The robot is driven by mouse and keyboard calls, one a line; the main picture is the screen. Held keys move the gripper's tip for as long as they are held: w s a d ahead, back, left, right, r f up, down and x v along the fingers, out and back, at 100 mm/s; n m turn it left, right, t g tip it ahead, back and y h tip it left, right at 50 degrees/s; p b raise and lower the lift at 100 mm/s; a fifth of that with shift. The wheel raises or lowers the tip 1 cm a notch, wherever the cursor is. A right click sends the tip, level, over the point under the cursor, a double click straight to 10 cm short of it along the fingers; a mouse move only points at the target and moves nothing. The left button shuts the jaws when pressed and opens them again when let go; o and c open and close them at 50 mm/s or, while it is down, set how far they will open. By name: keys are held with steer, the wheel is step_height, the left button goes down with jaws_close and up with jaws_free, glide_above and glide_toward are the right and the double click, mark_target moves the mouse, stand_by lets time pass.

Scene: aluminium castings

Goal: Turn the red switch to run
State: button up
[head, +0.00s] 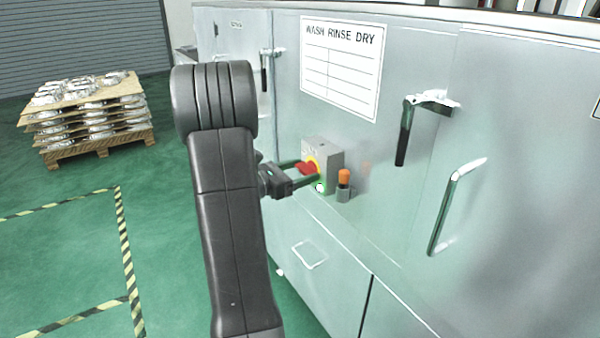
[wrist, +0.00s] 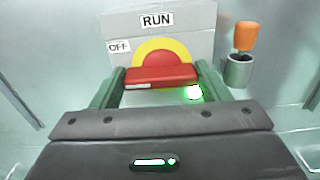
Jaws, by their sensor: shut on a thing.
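The red switch (head: 307,168) sits on a yellow round plate on the front of a grey box (head: 335,155) fixed to the steel machine. In the wrist view, the red handle (wrist: 162,76) lies almost level, with a white mark near its left end. The OFF label (wrist: 119,47) is at upper left and the RUN label (wrist: 157,20) is above the yellow plate. My gripper (wrist: 161,84) is shut on the red handle, one green finger at each end. A green lamp (wrist: 194,92) glows just below the handle's right end; it also shows in the head view (head: 320,187).
An orange-topped item (head: 344,178) stands in a small grey holder right of the box. Door handles (head: 412,125) stick out farther right. A pallet of castings (head: 88,110) stands on the green floor at left, where the floor is mostly clear.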

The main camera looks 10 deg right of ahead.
steer(key=shift+f+b, duration=0.1)
steer(key=shift+b, duration=0.2)
steer(key=m+b, duration=0.6)
steer(key=b, duration=0.2)
steer(key=m+b, duration=0.5)
steer(key=b, duration=0.4)
steer(key=m+b, duration=0.6)
steer(key=b, duration=0.3)
steer(key=shift+s+d+f+m, duration=0.1)
steer(key=shift+s+m, duration=0.15)
steer(key=shift+m, duration=0.05)
steer(key=shift+b, duration=0.35)
steer(key=o, duration=1)
steer(key=p+v, duration=0.3)
steer(key=v, duration=1.1)
steer(key=shift+d, duration=0.1)
